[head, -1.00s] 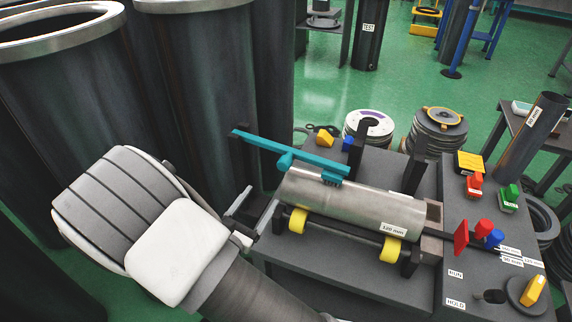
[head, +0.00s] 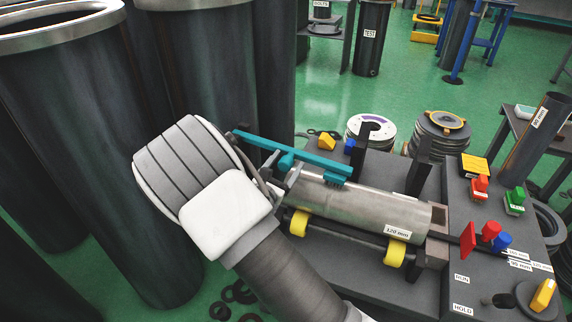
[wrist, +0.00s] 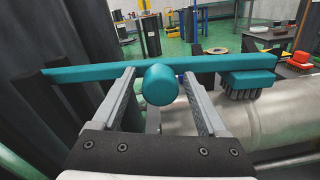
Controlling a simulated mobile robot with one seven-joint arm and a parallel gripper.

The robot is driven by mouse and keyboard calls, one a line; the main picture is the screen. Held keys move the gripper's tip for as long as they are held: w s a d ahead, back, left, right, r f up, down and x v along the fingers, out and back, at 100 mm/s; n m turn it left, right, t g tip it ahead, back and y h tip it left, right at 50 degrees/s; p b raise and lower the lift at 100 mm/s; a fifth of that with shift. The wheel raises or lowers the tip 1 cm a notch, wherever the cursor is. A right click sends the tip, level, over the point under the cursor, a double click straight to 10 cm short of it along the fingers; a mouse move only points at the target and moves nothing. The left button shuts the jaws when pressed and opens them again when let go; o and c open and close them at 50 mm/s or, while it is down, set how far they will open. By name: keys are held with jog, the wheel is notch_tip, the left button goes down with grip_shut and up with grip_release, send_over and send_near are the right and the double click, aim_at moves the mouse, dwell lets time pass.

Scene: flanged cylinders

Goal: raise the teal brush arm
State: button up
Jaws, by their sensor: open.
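The teal brush arm (head: 305,160) lies across the machine in the head view, its brush block (head: 334,180) down on the steel cylinder (head: 375,210) marked 120 mm. In the wrist view the teal bar (wrist: 90,72) runs left to right, with the brush (wrist: 245,82) at the right on the cylinder (wrist: 280,118). A round teal knob (wrist: 160,85) sticks out toward the camera. My gripper (wrist: 161,72) is open, its two fingers on either side of the knob with gaps visible. It also shows in the head view (head: 284,171), partly hidden behind my wrist.
Yellow rollers (head: 396,252) support the cylinder. Black uprights (head: 419,175) stand behind it. Red, blue and green knobs and a yellow-handled dial (head: 542,294) marked RUN and HOLD are on the right panel (head: 485,275). Tall dark cylinders (head: 80,120) stand close on the left.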

jog(key=shift+c, duration=0.3)
grip_shut()
dwell(1.1)
